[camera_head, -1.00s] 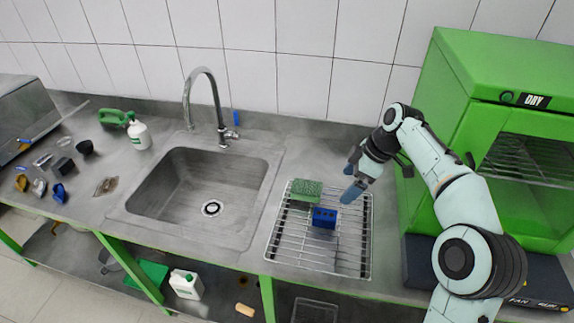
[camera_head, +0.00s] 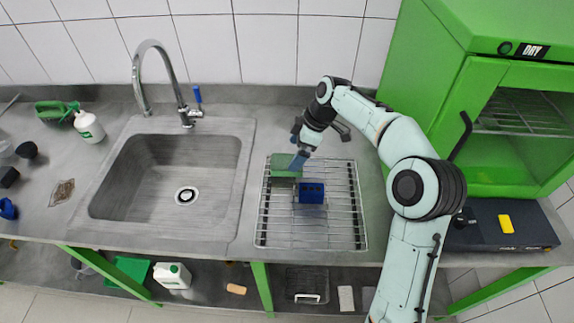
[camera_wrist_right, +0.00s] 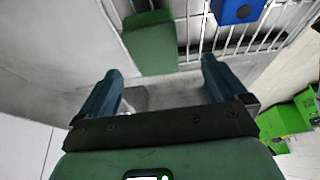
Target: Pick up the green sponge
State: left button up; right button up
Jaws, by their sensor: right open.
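The green sponge (camera_head: 283,164) lies on the left rear part of the wire rack (camera_head: 335,228). In the right wrist view the sponge (camera_wrist_right: 150,45) shows ahead of the fingers, nearer the left one, and nothing is between the fingers. I cannot tell whether a finger touches the sponge. My left gripper is not in view.
A blue block (camera_head: 311,193) with holes sits on the rack just right of and in front of the sponge. The sink (camera_head: 170,175) is left of the rack. A green drying cabinet (camera_head: 475,100) stands at right. The front of the rack is clear.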

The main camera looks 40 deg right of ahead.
aim_at(288, 161)
jog(key=x, duration=0.4)
jog(key=shift+w+d+f, duration=0.15)
jog(key=shift+w+f, duration=0.15)
jog(key=shift+w, duration=0.05)
jog(key=shift+f, duration=0.15)
jog(key=shift+f, duration=0.25)
jog(key=c, duration=1.1)
